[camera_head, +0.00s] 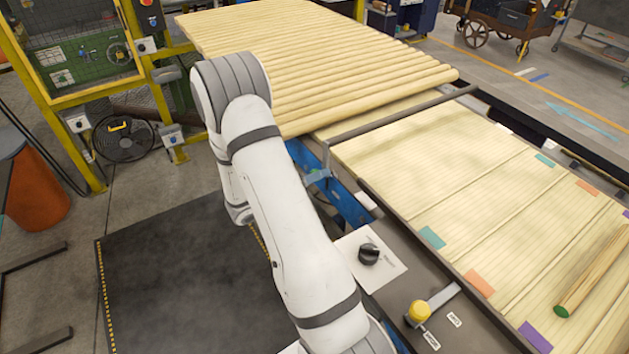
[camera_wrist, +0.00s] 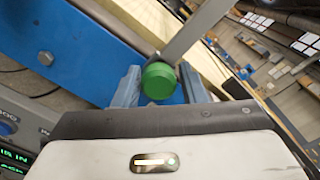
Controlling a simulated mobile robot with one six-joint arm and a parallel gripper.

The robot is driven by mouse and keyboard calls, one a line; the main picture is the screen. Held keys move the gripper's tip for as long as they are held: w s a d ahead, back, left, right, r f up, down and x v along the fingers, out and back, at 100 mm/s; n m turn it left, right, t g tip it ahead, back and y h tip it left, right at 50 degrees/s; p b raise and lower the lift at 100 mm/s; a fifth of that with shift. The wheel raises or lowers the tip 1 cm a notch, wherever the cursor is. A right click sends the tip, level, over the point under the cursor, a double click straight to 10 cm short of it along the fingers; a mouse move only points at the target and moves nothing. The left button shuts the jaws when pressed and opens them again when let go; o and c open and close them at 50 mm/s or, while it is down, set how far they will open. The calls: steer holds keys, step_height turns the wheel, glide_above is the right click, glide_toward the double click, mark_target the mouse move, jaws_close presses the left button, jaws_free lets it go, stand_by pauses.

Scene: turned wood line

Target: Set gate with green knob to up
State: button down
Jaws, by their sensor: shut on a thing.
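The green knob (camera_wrist: 158,82) sits at the end of a flat grey lever (camera_wrist: 197,28) in the wrist view. My gripper (camera_wrist: 157,92) has its blue fingers on either side of the knob and is shut on it. In the head view my gripper (camera_head: 318,177) is beside the blue frame at the near edge of the line, by the left end of a long grey bar (camera_head: 400,115). That bar crosses the line between the poles and the boards. The knob is tiny in the head view, and whether the gate is up or down is hard to tell.
A yellow knob (camera_head: 419,311) on another lever and a black rotary switch (camera_head: 368,254) are on the near rail. Round wooden poles (camera_head: 320,60) fill the far bed. A loose green-ended pole (camera_head: 595,270) lies on the marked bed. A dark mat (camera_head: 190,290) covers the floor.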

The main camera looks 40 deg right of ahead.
step_height(320, 180, up, 2)
steer(key=shift+w, duration=0.25)
steer(key=c, duration=1.1)
jaws_free()
steer(key=shift+r, duration=0.1)
steer(key=shift+o, duration=0.2)
steer(key=shift+a+f, duration=0.1)
steer(key=shift+f, duration=0.1)
steer(key=shift+a, duration=0.3)
steer(key=a+b, duration=0.1)
steer(key=a, duration=0.6)
steer(key=shift+w+b, duration=0.2)
steer(key=shift+b, duration=0.15)
